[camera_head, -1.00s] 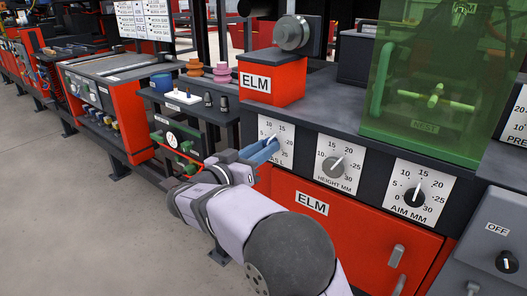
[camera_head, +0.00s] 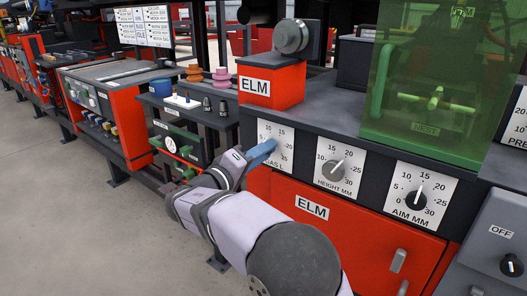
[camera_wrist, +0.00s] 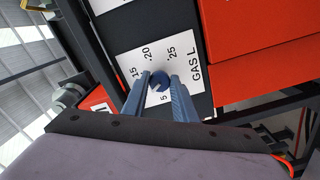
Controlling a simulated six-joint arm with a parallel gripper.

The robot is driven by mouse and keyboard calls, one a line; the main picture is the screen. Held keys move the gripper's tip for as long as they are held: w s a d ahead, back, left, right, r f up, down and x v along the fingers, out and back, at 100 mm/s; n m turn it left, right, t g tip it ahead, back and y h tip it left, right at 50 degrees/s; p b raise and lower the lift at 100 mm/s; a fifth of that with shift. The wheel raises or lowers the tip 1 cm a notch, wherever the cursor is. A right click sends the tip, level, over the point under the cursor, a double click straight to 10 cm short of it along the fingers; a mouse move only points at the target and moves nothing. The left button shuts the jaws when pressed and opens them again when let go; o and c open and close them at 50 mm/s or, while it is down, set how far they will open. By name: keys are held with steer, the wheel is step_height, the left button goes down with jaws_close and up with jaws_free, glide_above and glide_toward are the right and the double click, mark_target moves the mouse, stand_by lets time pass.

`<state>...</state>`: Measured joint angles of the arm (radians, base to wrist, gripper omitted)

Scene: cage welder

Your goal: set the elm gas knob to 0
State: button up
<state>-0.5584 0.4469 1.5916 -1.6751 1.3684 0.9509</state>
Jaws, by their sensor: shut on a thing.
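The elm gas knob (camera_wrist: 159,82) is a small, round, dark blue knob on a white dial plate (camera_wrist: 134,62) marked GAS L. My gripper (camera_wrist: 160,77) has its two blue fingers on either side of the knob, shut on it. In the wrist view 5, 15, 20 and 25 show; the fingers hide other parts of the scale. I cannot tell which number the knob points to. In the head view my gripper (camera_head: 268,149) covers the knob and part of the gas dial plate (camera_head: 283,132).
To the right are the HEIGHT MM knob (camera_head: 333,170) and the AIM MM knob (camera_head: 415,200). A red ELM box (camera_head: 272,83) stands above the gas dial. A red ELM cabinet door (camera_head: 350,228) is below. Left is a gauge panel with green fittings (camera_head: 178,148).

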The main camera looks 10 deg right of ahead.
steer(key=n+p, duration=1.8)
steer(key=n, duration=0.2)
steer(key=shift+r, duration=0.2)
steer(key=shift+f+n, duration=0.1)
steer(key=shift+n, duration=0.2)
steer(key=o, duration=1)
steer(key=shift+o, duration=0.2)
steer(key=shift+a, duration=0.1)
steer(key=v, duration=0.7)
steer(key=shift+s+a, duration=0.1)
